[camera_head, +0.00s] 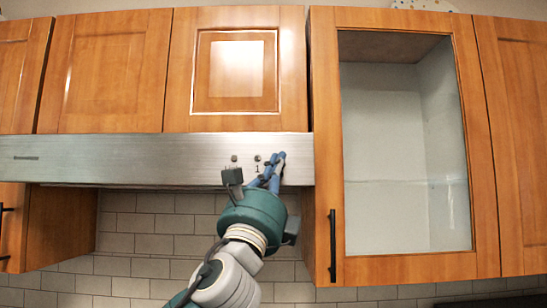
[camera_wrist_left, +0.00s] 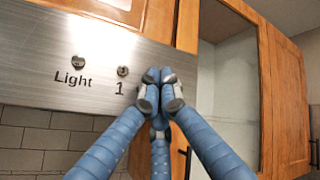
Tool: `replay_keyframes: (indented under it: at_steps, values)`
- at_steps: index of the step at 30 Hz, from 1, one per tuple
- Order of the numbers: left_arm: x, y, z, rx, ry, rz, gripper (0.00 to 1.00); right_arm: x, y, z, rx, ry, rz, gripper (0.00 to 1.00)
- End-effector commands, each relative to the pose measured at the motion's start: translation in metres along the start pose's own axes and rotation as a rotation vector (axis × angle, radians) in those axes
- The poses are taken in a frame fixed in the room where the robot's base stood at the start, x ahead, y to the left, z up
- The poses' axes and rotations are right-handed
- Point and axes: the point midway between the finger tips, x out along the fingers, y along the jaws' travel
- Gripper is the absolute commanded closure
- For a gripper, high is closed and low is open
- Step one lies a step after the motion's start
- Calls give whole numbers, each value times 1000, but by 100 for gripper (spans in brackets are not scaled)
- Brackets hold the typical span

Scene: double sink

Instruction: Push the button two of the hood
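The hood (camera_head: 120,158) is a long brushed-metal panel under the wooden cabinets. It also shows in the wrist view (camera_wrist_left: 40,45). In the wrist view a round button (camera_wrist_left: 78,62) sits above the word "Light", and a smaller button (camera_wrist_left: 123,71) sits above the digit "1". In the head view these buttons show as dark dots, the one marked 1 (camera_head: 257,158) just left of my fingertips. My left gripper (camera_head: 279,157) has its blue fingers shut together (camera_wrist_left: 160,80) at the hood's right end. No button two is visible; the fingers cover that spot. Contact cannot be told. My right gripper is out of view.
A glass-door cabinet (camera_head: 322,130) with a dark handle (camera_head: 333,245) stands directly right of the hood. Closed wooden cabinets (camera_head: 105,70) line the space above. Below the hood is a tiled wall (camera_head: 150,225) with free room in front.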

Motion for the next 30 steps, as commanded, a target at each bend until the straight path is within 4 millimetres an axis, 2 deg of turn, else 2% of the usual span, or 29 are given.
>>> replay_keyframes:
  at_steps: [1, 14, 30]
  values:
    - [3, 2, 5, 2, -8, 5, 100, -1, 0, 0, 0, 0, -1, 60]
    - [4, 4, 5, 3, -9, 9, 100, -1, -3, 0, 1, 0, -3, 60]
    - [-8, -1, 3, 2, -4, 7, 100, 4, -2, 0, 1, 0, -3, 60]
